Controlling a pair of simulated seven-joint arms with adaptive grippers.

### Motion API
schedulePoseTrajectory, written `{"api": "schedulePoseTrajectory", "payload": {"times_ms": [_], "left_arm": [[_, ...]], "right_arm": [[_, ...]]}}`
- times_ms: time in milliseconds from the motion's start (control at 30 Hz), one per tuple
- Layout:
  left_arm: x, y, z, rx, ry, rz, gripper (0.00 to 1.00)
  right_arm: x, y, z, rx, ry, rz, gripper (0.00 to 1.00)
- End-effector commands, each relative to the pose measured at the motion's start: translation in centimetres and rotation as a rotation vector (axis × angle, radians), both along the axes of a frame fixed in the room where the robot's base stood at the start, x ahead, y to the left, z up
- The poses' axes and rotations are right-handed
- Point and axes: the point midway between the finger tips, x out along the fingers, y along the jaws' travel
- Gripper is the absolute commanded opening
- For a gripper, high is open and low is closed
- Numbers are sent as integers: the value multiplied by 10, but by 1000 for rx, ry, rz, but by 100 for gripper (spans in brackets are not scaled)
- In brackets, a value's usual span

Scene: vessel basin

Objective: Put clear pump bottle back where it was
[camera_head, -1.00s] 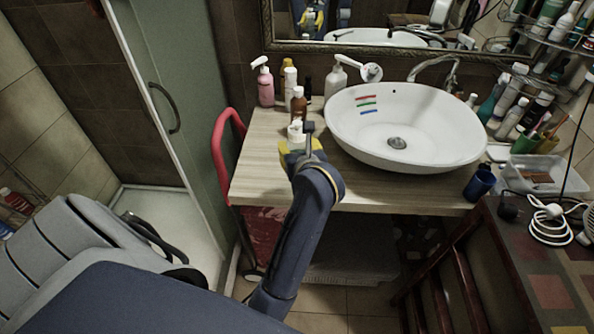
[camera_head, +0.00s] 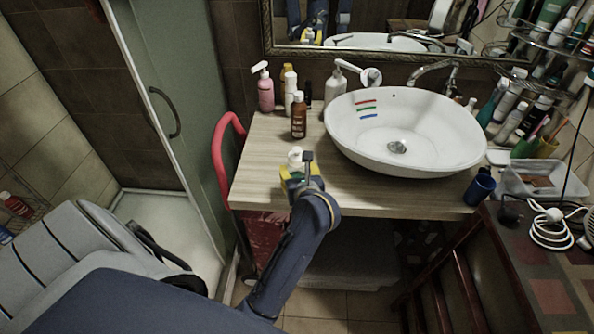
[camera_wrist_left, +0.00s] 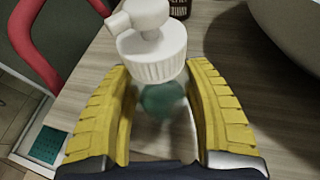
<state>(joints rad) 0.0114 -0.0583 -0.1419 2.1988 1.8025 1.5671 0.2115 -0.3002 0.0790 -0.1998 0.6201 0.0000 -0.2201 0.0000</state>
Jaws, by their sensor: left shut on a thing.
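The clear pump bottle has a white ribbed pump head (camera_wrist_left: 150,45) and a see-through, greenish body (camera_wrist_left: 163,100) in the left wrist view. My left gripper (camera_wrist_left: 165,110) is shut on its body, with a yellow finger on each side. In the head view the white pump top (camera_head: 295,155) shows just beyond my left gripper (camera_head: 300,178), over the front left part of the wooden counter (camera_head: 395,190). The bottle's lower part is hidden, so I cannot tell whether it touches the counter. My right gripper is not in view.
A brown bottle (camera_head: 298,118), a pink pump bottle (camera_head: 265,92) and a greyish pump bottle (camera_head: 336,88) stand at the back. The white basin (camera_head: 440,150) is to the right. A red rail (camera_head: 218,155) borders the counter's left side. The counter between gripper and brown bottle is clear.

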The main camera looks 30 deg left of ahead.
Motion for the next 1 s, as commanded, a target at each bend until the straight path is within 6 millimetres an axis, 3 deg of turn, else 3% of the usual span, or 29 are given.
{"api": "schedulePoseTrajectory", "payload": {"times_ms": [200, 233, 400, 733, 1000], "left_arm": [[0, 0, -3, 0, 0, 0, 19], [0, 0, -3, -1, -1, 0, 55], [0, 0, -3, -1, -1, 0, 74], [-1, -1, 1, -1, -1, 0, 74], [-22, -22, 13, -4, -1, -1, 74]], "right_arm": [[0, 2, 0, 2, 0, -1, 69], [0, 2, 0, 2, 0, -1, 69], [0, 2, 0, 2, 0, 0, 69], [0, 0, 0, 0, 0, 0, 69], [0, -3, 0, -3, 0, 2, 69]]}}
